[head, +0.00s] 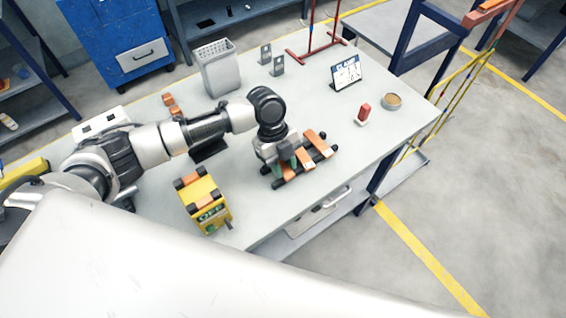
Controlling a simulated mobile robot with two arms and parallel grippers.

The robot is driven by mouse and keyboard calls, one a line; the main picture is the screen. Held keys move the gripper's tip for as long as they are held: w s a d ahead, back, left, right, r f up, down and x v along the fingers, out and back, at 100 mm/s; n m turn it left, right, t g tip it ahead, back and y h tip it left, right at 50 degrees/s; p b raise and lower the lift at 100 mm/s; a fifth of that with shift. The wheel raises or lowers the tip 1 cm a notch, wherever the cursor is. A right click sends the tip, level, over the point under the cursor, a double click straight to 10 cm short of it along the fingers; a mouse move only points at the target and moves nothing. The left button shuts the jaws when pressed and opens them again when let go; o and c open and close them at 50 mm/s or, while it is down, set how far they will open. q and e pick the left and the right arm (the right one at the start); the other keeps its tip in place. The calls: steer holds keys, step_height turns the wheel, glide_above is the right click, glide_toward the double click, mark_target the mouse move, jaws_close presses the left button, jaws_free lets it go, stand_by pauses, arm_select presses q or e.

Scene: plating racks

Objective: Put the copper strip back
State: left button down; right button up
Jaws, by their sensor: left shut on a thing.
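My left gripper (286,165) points down over a low black rack (287,181) near the front of the grey table. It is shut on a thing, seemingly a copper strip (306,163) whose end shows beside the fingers. The fingers and wrist hide most of it, and I cannot tell whether it touches the rails. Another copper strip (316,141) lies across the rack's two dark rails, to the right of my gripper. My right gripper is not in view.
A yellow box (212,217) marked OFF, with copper and black parts on top, stands left of the rack. A grey bin (219,71), metal brackets (278,66), a small sign (346,75), a red-topped item (364,113) and a round dish (391,101) stand farther back. The table's right side is mostly clear.

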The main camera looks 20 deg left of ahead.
arm_select(q)
steer(key=shift+f+b, duration=0.4)
steer(key=shift+f, duration=0.15)
steer(key=c, duration=0.8)
jaws_free()
steer(key=b+v, duration=0.2)
steer(key=v, duration=0.9)
